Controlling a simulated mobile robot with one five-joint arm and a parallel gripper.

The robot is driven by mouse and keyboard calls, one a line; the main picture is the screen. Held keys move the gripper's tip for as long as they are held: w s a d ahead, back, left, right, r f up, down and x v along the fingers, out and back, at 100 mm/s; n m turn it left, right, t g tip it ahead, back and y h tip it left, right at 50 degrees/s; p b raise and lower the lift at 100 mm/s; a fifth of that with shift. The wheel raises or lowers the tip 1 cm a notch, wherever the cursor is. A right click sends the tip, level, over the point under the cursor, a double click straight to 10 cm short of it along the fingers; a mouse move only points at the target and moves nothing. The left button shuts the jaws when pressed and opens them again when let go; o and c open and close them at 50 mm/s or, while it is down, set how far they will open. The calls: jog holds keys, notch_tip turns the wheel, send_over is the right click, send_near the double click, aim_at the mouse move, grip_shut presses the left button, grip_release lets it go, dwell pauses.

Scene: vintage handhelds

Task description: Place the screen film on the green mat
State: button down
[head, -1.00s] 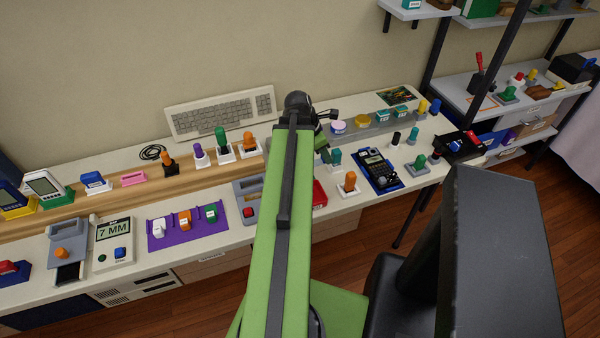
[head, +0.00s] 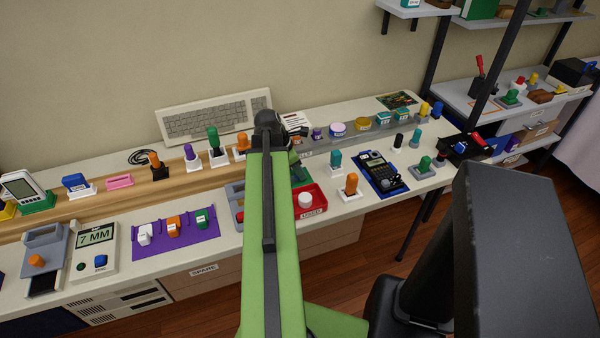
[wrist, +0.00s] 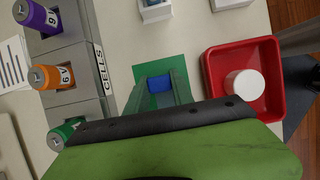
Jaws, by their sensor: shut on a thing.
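In the wrist view, my gripper (wrist: 160,87) is shut on a small blue piece, the screen film (wrist: 160,83) as far as I can tell. Only its blue top shows between the fingers. The green mat (wrist: 146,71) lies on the pale bench beneath the fingers, partly covered by them. The fingers appear over the mat; the height of the film above it is unclear. In the head view, part of the green mat (head: 300,176) shows right of my arm, and my gripper is mostly hidden behind the arm.
A red tray (wrist: 213,88) with a white round piece (wrist: 244,85) stands right of the mat. A grey cells rack (wrist: 85,66) with several coloured cells is at the left. A white holder (wrist: 156,10) stands beyond the mat. A blue handheld board (head: 380,172) lies farther right.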

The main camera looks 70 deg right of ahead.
jog(key=shift+f, duration=0.1)
jog(key=c, duration=1.1)
grip_release()
jog(key=shift+w+r+p, duration=0.1)
jog(key=shift+r+p, duration=0.35)
jog(key=shift+r, duration=0.15)
jog(key=p+v, duration=1)
jog(key=v, duration=0.1)
jog(key=shift+a, duration=0.15)
